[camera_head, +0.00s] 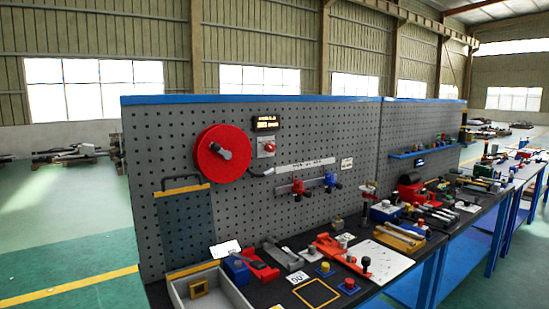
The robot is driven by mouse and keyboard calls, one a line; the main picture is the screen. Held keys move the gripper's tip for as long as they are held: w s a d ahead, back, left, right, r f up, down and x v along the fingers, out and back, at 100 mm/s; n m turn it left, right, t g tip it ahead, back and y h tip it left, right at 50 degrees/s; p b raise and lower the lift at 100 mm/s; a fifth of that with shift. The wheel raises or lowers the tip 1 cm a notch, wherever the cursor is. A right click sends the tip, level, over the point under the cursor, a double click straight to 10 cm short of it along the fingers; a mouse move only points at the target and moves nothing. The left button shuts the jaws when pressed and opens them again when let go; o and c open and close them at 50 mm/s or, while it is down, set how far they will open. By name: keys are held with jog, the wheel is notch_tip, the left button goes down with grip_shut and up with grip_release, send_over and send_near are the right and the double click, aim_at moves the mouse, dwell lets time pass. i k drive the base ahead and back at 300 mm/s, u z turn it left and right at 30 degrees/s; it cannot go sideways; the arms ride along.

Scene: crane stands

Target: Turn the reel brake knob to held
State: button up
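A large red reel (209,167) is mounted on the grey pegboard, with a grey hub or crank at its middle. To its right, a small light-grey plate on the board carries a red knob (269,147), which may be the reel brake knob. Its setting is too small to read. A black hose end and a pale strip (305,165) run right from below the knob. My gripper is not in view.
The dark bench below is crowded: a grey tray (238,299), a blue-and-red vise (238,268), an orange-red fixture (335,250) and a white perforated plate (378,261). Red and blue valves (330,181) hang on the board. Green floor at left looks clear.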

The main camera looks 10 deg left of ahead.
aim_at(269, 146)
jog(key=z, duration=0.8)
jog(key=i, duration=1.2)
jog(key=u, duration=0.8)
jog(key=i, duration=0.75)
jog(key=u, duration=0.8)
